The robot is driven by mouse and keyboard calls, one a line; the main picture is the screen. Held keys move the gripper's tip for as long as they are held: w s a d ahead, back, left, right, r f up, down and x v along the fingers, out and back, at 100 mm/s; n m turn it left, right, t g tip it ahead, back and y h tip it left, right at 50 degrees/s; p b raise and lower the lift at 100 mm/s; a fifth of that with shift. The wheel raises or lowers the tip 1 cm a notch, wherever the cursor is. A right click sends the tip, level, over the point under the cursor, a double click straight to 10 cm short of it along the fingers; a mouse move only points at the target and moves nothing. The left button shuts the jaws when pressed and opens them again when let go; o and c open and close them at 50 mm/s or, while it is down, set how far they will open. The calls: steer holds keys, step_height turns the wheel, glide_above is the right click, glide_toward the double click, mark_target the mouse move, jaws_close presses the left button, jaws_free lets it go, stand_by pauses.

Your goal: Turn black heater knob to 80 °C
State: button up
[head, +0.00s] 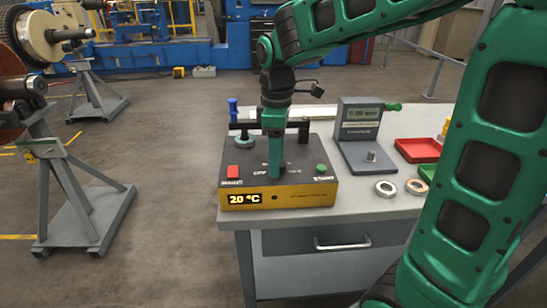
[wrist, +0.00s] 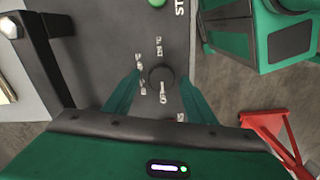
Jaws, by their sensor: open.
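The heater (head: 300,196) is a dark-topped box with a yellow front, standing near the table's front left. Its display (head: 244,199) reads 20 °C. The black knob (wrist: 161,76) is round and small, with a pale mark on its near side and white scale labels around it in the wrist view. My gripper (head: 275,172) points down at the heater top in the head view and hides the knob there. In the wrist view my gripper (wrist: 160,79) is open, with one green finger on each side of the knob. I cannot tell whether the fingers touch it.
A red button (head: 233,171) and a green button (head: 321,169) flank my gripper. A dark bar and a blue-handled part (head: 233,110) stand at the heater's back. A grey gauge stand (head: 359,125), metal rings (head: 386,188) and a red tray (head: 418,149) are to the right.

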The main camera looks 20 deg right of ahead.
steer(key=c, duration=1.1)
steer(key=shift+o, duration=0.3)
steer(key=shift+m, duration=0.3)
steer(key=m, duration=0.5)
steer(key=shift+w+d+r, duration=0.1)
steer(key=shift+w, duration=0.05)
steer(key=m, duration=0.6)
steer(key=shift+w, duration=0.1)
